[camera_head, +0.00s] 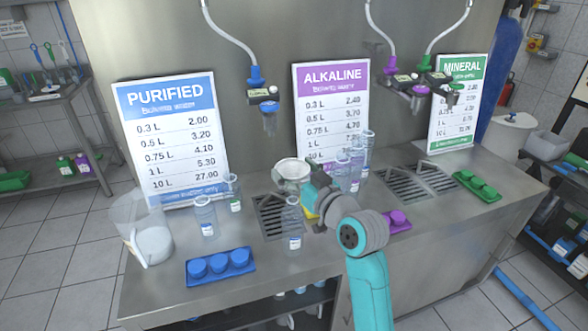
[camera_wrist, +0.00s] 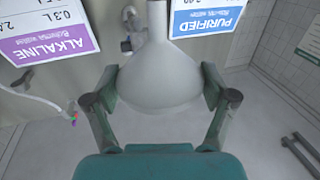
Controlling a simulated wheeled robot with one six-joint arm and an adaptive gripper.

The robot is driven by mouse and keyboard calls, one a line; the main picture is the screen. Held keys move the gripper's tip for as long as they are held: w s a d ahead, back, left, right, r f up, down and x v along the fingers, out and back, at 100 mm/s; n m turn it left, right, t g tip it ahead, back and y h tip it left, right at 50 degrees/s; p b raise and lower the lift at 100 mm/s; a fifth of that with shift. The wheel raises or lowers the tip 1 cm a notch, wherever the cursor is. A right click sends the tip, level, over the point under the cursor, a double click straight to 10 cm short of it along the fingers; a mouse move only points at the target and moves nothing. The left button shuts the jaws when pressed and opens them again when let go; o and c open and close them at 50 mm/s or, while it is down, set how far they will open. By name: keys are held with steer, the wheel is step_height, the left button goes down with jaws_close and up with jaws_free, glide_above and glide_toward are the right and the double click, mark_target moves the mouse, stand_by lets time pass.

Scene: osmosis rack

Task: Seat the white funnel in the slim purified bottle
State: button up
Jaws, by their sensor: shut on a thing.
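The white funnel (camera_head: 291,169) is held by my gripper (camera_head: 304,188) above the counter, with its wide mouth facing up. In the wrist view the funnel (camera_wrist: 162,75) fills the space between the two fingers of my gripper (camera_wrist: 160,82), which press on its sides. A slim clear bottle (camera_head: 292,226) with a blue label stands upright on the counter, just below the funnel in the picture. I cannot tell how far apart in depth they are. The funnel's spout is hidden in the head view. Two other clear bottles stand to the left, a wider one (camera_head: 206,218) and a small one (camera_head: 232,192).
A blue tray with caps (camera_head: 221,267) lies at the front edge and a clear pitcher (camera_head: 142,235) stands at left. Several clear bottles (camera_head: 354,165) crowd behind my gripper. A purified-water tap (camera_head: 267,105) hangs above the drain grate (camera_head: 270,215). Price boards line the back.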

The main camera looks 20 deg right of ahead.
steer(key=shift+f, duration=0.4)
stand_by(0.8)
steer(key=shift+f, duration=1)
steer(key=shift+f, duration=0.2)
steer(key=shift+f, duration=0.3)
steer(key=o, duration=0.7)
steer(key=v, duration=1.2)
